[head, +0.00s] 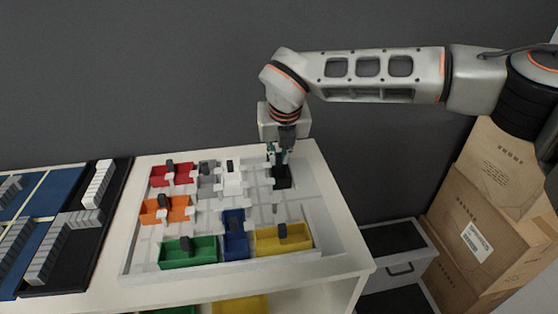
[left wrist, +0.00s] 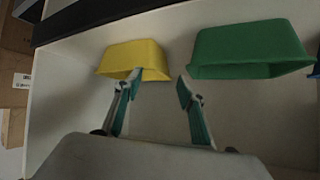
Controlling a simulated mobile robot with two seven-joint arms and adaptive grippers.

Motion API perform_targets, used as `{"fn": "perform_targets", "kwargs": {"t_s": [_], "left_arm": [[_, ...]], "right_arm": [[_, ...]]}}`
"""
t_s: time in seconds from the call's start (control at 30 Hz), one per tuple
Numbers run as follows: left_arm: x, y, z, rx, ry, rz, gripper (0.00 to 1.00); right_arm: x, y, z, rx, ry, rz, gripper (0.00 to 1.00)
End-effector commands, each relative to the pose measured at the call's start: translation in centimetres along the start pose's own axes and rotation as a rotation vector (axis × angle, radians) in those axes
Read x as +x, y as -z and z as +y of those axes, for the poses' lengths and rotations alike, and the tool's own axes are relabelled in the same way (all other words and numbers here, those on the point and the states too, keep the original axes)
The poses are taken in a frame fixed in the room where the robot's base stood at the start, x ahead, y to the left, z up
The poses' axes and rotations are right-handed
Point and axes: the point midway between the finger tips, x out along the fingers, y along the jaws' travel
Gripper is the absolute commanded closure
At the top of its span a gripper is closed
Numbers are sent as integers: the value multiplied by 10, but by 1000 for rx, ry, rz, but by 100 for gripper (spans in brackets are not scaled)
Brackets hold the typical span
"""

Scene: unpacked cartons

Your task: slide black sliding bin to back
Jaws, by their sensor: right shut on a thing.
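The black sliding bin (head: 283,183) is a small dark block at the back right of the pale sliding board (head: 326,225) on the table. My right gripper (head: 279,159) comes down over it from above and is shut on it; its fingers hide part of the bin. In the left wrist view my left gripper (left wrist: 158,82) has its fingers apart with nothing between them. It is in front of a yellow bin (left wrist: 140,59), and one fingertip overlaps that bin's lower rim; I cannot tell if they touch.
Red (head: 158,181), grey (head: 208,185), white (head: 232,184), orange (head: 153,217), green (head: 188,257), blue (head: 236,245) and yellow (head: 283,246) bins share the board. Board slots in front of the black bin are clear. A black tray (head: 100,230) lies left; cartons (head: 480,232) stand right.

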Motion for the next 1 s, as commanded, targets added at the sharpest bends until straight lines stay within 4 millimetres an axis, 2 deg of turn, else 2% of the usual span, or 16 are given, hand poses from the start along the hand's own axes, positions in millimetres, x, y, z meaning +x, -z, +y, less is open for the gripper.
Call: {"fn": "perform_targets", "kwargs": {"t_s": [0.17,0.2,0.27,0.67,0.77,1.0], "left_arm": [[0,1,0,0,1,2,60],[0,1,0,0,1,2,60],[0,1,0,0,0,1,60],[1,0,-2,2,2,2,60],[1,0,-1,1,1,1,60],[1,0,0,0,0,1,60]], "right_arm": [[-1,-4,0,-1,-1,-11,100],[-1,-4,0,-1,-1,-12,84],[-1,-4,0,0,-1,-11,72],[-4,-2,0,-1,-1,-8,72],[-16,-3,0,-1,-1,-10,72],[-63,-4,0,-1,-1,-12,72]]}}
